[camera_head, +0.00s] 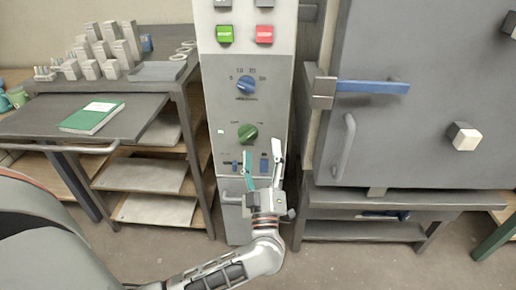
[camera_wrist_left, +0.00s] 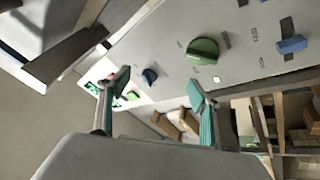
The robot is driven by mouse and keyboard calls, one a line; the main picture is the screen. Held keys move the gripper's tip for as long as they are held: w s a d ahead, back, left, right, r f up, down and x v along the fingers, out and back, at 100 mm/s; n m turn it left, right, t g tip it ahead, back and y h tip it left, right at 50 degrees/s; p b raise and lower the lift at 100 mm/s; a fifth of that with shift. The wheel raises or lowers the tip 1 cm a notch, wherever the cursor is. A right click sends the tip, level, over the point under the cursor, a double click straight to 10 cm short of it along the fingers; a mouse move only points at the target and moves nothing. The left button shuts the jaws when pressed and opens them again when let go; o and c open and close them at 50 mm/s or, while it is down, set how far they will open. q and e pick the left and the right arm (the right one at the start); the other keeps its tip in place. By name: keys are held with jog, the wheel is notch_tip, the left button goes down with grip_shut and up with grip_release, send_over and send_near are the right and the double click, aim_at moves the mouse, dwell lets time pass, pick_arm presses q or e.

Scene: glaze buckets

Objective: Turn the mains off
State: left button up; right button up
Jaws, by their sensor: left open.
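The grey control column (camera_head: 272,100) stands upright in the middle of the head view. A green rotary knob (camera_head: 247,134) sits on its lower panel, turned at a slant, with small labels too small to read surely. It also shows in the wrist view (camera_wrist_left: 203,48). A small lit green lamp (camera_head: 221,131) is to its left. A blue rotary knob (camera_head: 246,86) with a numbered scale is above. My right gripper is out of view.
Green (camera_head: 225,34) and red (camera_head: 264,34) buttons are higher on the column. A grey kiln-like cabinet (camera_head: 420,120) with a blue-handled latch (camera_head: 372,87) is at right. At left, a shelf cart (camera_head: 150,172) and a green book (camera_head: 92,117) on a tabletop.

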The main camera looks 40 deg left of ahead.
aim_at(247, 138)
pick_arm(q)
jog(key=w+a+f+n+g+y+b, duration=0.1)
jog(key=a+f+n+g+y, duration=0.1)
jog(key=a+f+n+g, duration=0.3)
jog(key=shift+w+a+r+m+t+b, duration=0.15)
jog(key=shift+w+a+r+m+b, duration=0.15)
jog(key=shift+w+a, duration=0.5)
jog(key=shift+w+a+r+m+t+b, duration=0.1)
jog(key=shift+w+a+r+m+t, duration=0.2)
jog(key=shift+w+a, duration=0.5)
jog(key=shift+w+a+r+m+t+b, duration=0.15)
jog(key=shift+w+a+m, duration=0.35)
jog(key=shift+w, duration=0.5)
jog(key=c, duration=1.1)
